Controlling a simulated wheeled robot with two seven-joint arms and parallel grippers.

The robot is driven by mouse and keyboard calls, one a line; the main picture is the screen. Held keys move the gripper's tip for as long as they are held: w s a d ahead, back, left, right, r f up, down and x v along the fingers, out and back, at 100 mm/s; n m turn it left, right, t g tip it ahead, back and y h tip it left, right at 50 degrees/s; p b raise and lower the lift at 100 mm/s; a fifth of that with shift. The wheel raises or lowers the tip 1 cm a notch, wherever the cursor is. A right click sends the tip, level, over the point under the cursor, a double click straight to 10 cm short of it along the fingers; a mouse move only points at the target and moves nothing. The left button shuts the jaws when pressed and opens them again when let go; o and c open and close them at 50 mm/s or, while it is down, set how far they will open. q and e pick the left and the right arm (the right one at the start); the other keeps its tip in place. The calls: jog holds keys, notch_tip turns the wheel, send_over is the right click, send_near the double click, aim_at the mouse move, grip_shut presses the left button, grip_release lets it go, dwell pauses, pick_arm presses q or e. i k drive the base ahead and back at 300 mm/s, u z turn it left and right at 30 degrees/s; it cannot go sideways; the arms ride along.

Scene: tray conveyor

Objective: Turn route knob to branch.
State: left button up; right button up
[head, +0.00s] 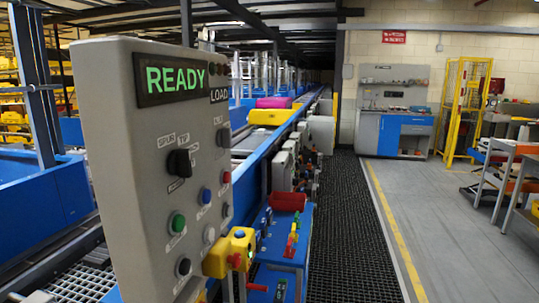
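A grey control panel (150,200) stands upright at the left, close to me and seen at an angle. Its front carries a black selector knob (180,163) with small labels around it, which I cannot read surely. A second dark knob (223,137) sits further along the panel, towards its right edge. I cannot tell from the labels which knob is the route knob, or which way either points. Neither of my grippers is in view.
Below the knobs are a green button (178,222), a blue button (206,195) and a red button (227,177). A yellow box (230,254) with a red part juts out at the panel's lower right. A blue conveyor (268,141) runs behind; dark floor matting (345,220) lies clear.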

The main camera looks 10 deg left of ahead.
aim_at(180, 164)
jog(key=z, duration=0.5)
jog(key=k, duration=0.55)
jog(key=u, duration=1.4)
